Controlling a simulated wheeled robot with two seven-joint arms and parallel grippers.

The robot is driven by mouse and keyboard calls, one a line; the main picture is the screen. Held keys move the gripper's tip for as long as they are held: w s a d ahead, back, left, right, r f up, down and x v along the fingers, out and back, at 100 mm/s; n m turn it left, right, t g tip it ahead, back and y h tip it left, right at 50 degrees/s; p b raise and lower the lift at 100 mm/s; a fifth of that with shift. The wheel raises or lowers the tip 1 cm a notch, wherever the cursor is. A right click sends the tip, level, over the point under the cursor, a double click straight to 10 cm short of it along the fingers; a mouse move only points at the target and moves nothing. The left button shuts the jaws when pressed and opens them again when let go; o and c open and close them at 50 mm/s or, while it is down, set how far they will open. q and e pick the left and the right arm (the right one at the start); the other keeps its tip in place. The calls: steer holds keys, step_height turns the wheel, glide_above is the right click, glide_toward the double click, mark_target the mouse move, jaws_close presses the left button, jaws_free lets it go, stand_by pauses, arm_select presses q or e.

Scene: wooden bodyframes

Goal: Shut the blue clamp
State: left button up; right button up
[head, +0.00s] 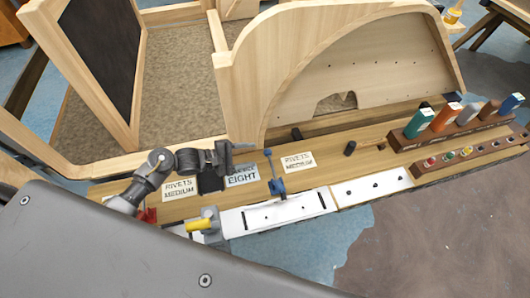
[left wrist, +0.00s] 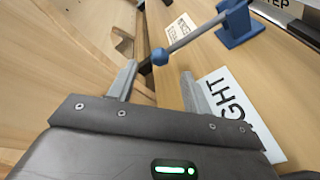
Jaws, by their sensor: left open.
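The blue clamp (head: 277,186) is at the back edge of the white panel on the workbench. Its lever stands up from the base and ends in a round blue knob. The clamp also shows in the left wrist view (left wrist: 238,24), where its lever runs down-left to the knob. My left gripper (head: 236,147) is open and empty, to the left of the clamp in the head view. In the left wrist view its two fingers (left wrist: 160,72) are apart, with the knob just ahead of the gap, and I see no contact. My right gripper is not in view.
A curved wooden frame (head: 245,95) rises behind the bench. A grey part with a yellow handle (head: 199,225) and a red part (head: 148,215) are left of the clamp. A rack of coloured bottles (head: 455,128) stands at right. Label cards (head: 298,162) lie on the bench.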

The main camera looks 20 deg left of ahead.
arm_select(q)
steer(key=x, duration=0.6)
steer(key=shift+d, duration=0.1)
jaws_close()
